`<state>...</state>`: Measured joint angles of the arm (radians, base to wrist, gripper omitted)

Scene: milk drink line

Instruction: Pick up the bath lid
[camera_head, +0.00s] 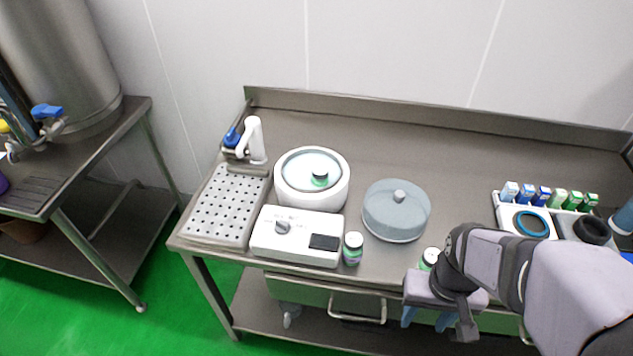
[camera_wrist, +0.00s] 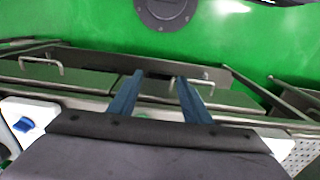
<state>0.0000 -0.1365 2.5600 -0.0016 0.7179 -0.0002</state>
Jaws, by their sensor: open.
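The bath lid (camera_head: 396,212) is a round grey-blue dome with a small grey knob (camera_head: 399,196) on top. The lid does not show clearly in the wrist view.
A white control box (camera_head: 297,236) stands before the bath. Small bottles (camera_head: 352,248) and (camera_head: 429,259) stand near the front edge. A perforated tray (camera_head: 228,205) is at the left, and a rack of small cartons (camera_head: 509,215) at the right. The table behind the lid is clear.

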